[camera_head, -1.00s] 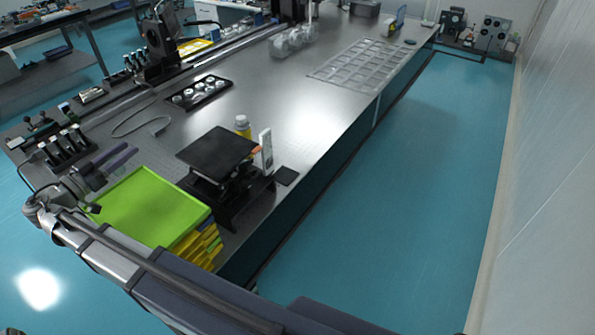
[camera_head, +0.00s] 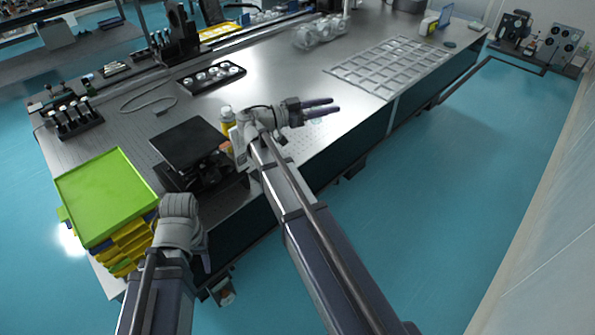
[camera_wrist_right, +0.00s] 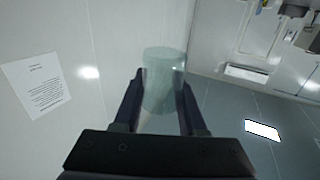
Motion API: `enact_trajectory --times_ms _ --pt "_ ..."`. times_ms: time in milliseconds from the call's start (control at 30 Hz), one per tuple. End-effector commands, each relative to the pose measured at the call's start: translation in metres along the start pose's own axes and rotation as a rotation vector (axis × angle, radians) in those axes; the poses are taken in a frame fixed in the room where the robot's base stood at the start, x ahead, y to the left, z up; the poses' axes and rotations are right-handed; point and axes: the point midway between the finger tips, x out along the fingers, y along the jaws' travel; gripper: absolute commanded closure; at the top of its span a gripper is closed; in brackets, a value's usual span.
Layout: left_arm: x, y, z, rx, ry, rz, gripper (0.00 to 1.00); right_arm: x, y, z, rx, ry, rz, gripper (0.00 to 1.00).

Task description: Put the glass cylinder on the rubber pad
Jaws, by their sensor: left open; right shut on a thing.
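My right gripper (camera_head: 318,108) points to the right above the table's front part. In the right wrist view its two dark fingers (camera_wrist_right: 160,108) are shut on the clear, pale green glass cylinder (camera_wrist_right: 164,75), which sticks out beyond the fingertips. In the head view the glass is too faint to make out well. My left gripper (camera_head: 206,262) is low at the table's front edge, open, mostly hidden behind its own wrist. The small dark square pad seen earlier beside the black lab jack (camera_head: 188,146) is hidden now, apparently behind my right arm.
A green tray (camera_head: 105,195) on stacked yellow trays stands at the left front. A yellow bottle (camera_head: 227,118) and a white upright device (camera_head: 238,142) stand near the jack. A grid tray (camera_head: 390,67) lies further back; bare tabletop (camera_head: 285,75) lies between.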

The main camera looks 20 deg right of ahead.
Motion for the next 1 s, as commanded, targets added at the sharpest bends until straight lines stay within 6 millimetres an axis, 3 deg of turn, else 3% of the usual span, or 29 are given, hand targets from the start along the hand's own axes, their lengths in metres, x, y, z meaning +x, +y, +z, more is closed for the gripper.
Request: enact_trajectory --times_ms 133,267,467,600,800,1000 --pt "0.022 0.002 -0.001 -0.001 0.000 0.000 0.50 0.000 -0.017 0.022 0.000 0.000 -0.102 1.00" --pt "0.057 0.005 -0.003 0.000 0.000 0.000 0.50 -0.005 -0.053 0.058 0.000 0.000 -0.314 1.00" --pt "0.113 0.011 -0.007 0.000 0.000 0.000 0.50 -0.043 -0.113 0.113 0.000 0.000 -0.720 1.00" --pt "0.146 0.014 -0.009 0.000 0.000 0.000 0.50 -0.083 -0.141 0.147 0.000 0.000 -0.986 1.00" --pt "0.178 0.017 -0.010 0.001 0.000 0.000 0.50 -0.136 -0.158 0.179 0.000 0.000 -1.273 1.00" --pt "0.190 0.018 -0.011 0.001 0.000 0.000 0.50 -0.164 -0.160 0.191 0.000 0.000 -1.413 1.00"
